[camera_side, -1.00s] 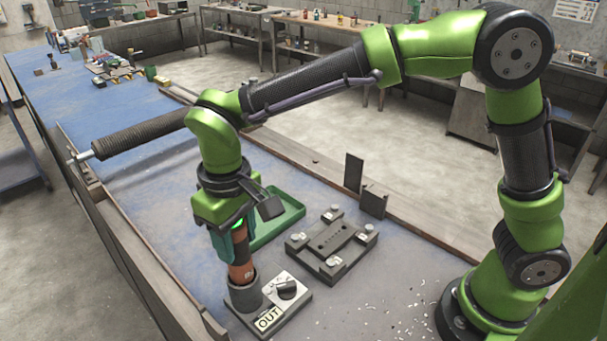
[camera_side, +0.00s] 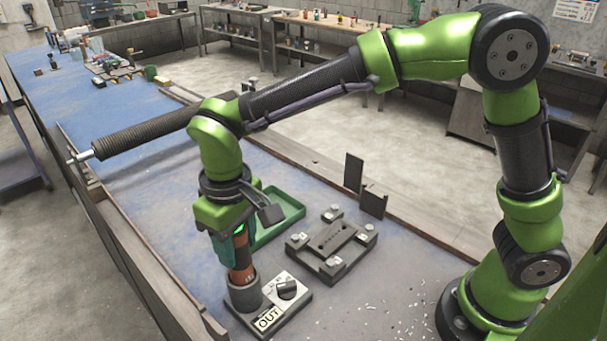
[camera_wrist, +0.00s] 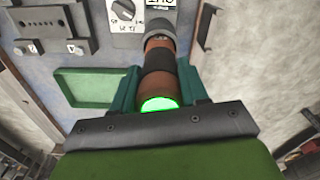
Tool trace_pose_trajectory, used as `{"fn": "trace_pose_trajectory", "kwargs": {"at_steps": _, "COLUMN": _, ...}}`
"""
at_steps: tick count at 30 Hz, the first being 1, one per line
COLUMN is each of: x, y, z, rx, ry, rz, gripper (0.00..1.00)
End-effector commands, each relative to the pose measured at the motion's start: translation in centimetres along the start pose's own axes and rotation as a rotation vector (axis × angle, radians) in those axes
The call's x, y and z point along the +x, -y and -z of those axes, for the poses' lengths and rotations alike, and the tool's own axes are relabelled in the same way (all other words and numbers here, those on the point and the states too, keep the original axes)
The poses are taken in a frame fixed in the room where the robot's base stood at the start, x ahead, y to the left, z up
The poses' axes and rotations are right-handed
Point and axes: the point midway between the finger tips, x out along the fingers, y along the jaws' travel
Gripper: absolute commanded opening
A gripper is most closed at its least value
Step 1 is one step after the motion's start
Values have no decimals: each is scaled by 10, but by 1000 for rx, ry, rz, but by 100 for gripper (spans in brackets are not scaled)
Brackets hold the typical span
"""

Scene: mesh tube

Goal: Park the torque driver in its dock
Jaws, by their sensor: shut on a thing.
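The torque driver (camera_side: 241,262) is orange-brown with a dark band and a lit green end. It stands close to upright with its lower end inside the grey cup of the dock (camera_side: 243,293). The dock's base carries a dark knob (camera_side: 287,288) and a label reading OUT (camera_side: 268,319). My gripper (camera_side: 232,243) is shut on the driver's upper part. In the wrist view the teal fingers (camera_wrist: 158,92) flank the driver (camera_wrist: 159,65), and its far end goes into the grey cup (camera_wrist: 160,28). How deep the tip sits is hidden by the cup.
A dark fixture plate (camera_side: 332,245) with several pale-topped posts lies right of the dock. A green tray (camera_side: 285,222) lies behind my gripper. A wooden rail (camera_side: 135,245) runs along the table's left edge. Small pale scraps lie at the right front.

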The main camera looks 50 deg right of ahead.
Motion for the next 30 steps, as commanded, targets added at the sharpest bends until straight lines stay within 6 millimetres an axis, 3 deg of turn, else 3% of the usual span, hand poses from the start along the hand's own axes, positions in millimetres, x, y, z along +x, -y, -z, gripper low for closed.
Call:
{"fn": "trace_pose_trajectory", "kwargs": {"at_steps": 11, "x": 3, "y": 0, "z": 0, "rx": 0, "ry": -2, "rz": 1, "gripper": 7}}
{"fn": "trace_pose_trajectory", "kwargs": {"at_steps": 12, "x": 3, "y": 0, "z": 0, "rx": 0, "ry": -2, "rz": 1, "gripper": 50}}
{"fn": "trace_pose_trajectory", "kwargs": {"at_steps": 17, "x": 3, "y": 0, "z": 0, "rx": 0, "ry": -1, "rz": 1, "gripper": 73}}
{"fn": "trace_pose_trajectory", "kwargs": {"at_steps": 26, "x": 4, "y": 0, "z": 0, "rx": 0, "ry": 2, "rz": -1, "gripper": 73}}
{"fn": "trace_pose_trajectory", "kwargs": {"at_steps": 30, "x": -9, "y": 0, "z": 0, "rx": 0, "ry": -2, "rz": 0, "gripper": 73}}
